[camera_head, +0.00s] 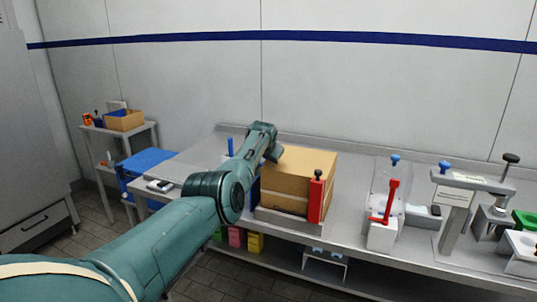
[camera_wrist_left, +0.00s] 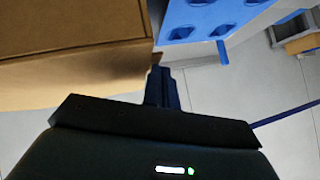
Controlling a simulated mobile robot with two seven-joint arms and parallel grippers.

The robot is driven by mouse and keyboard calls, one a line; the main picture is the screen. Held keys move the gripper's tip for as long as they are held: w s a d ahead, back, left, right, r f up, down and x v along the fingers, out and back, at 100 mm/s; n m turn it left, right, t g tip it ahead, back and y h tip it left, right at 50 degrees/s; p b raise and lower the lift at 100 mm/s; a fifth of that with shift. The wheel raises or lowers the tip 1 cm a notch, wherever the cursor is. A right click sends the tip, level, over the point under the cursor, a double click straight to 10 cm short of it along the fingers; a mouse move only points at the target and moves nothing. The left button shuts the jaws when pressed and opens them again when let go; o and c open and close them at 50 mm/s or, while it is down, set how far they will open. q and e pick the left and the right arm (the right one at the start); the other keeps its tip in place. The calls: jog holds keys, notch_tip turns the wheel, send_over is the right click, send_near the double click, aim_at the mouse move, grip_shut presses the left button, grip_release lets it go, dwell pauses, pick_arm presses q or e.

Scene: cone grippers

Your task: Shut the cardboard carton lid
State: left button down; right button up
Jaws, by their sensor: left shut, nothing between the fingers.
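The brown cardboard carton (camera_head: 285,194) stands on the grey workbench, behind a low light-coloured holder. Its lid (camera_head: 308,161) looks flat across the top; I cannot tell whether it is fully down. In the left wrist view the carton's brown panel (camera_wrist_left: 75,25) fills the upper left, with a straight edge above a second face. My left gripper (camera_head: 274,153) is at the carton's upper left, its tips partly hidden by the wrist. In the left wrist view its fingers (camera_wrist_left: 160,85) are together and empty, close beside the carton's corner. My right gripper is out of view.
A red upright clamp (camera_head: 316,198) stands at the carton's front right corner. A fixture with a red handle (camera_head: 391,200) and a grey stand (camera_head: 456,215) are farther right. A blue box (camera_head: 148,166) is at left. The wall is close behind the bench.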

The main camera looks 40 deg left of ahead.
pick_arm(q)
jog(key=shift+f, duration=0.3)
jog(key=shift+s+d+f, duration=0.1)
jog(key=shift+f, duration=0.05)
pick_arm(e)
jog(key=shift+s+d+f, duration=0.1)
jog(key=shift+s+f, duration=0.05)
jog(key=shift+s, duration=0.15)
